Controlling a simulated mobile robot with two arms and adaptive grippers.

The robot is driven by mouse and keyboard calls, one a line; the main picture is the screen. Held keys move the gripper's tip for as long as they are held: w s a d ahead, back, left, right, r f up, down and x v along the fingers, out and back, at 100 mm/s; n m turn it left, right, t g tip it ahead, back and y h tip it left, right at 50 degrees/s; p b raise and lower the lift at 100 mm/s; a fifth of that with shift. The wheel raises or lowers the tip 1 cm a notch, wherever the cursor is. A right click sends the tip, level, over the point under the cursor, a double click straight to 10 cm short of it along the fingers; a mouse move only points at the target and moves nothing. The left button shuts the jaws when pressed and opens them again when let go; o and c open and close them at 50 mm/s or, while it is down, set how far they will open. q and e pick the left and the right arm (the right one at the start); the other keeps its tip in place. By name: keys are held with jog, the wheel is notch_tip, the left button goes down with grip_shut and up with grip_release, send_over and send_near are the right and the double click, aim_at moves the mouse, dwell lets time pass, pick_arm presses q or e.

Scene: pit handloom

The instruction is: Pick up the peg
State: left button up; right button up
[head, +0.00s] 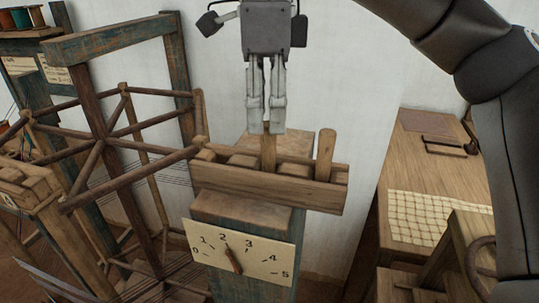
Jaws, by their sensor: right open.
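A wooden peg (268,153) stands upright in a wooden rack (265,188), directly below the fingertips of my right gripper (266,131). The gripper points straight down, and its two grey fingers are a small gap apart, with nothing clearly held. The fingertips overlap the peg's top in the picture; I cannot tell whether they touch it or reach around it. A second upright peg (325,155) stands at the right end of the rack. My left gripper is not in view.
The rack sits on a blue-green post (255,218) with a numbered dial plate (263,258). A spoked wooden wheel frame (95,145) stands close on the left. A wooden table (408,155) with a woven cloth (418,218) is on the right. A white wall is behind.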

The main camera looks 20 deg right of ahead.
aim_at(268, 124)
jog(key=shift+s+f, duration=0.25)
jog(key=shift+f, duration=0.6)
notch_tip(268, 124, down, 3)
jog(key=shift+s+r+p, duration=0.1)
jog(key=shift+r+p, duration=0.05)
jog(key=shift+p, duration=0.3)
jog(key=shift+f, duration=0.25)
jog(key=shift+a, duration=0.1)
jog(key=c, duration=0.5)
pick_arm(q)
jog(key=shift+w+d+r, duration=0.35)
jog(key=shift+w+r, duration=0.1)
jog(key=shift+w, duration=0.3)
pick_arm(e)
jog(key=c, duration=0.5)
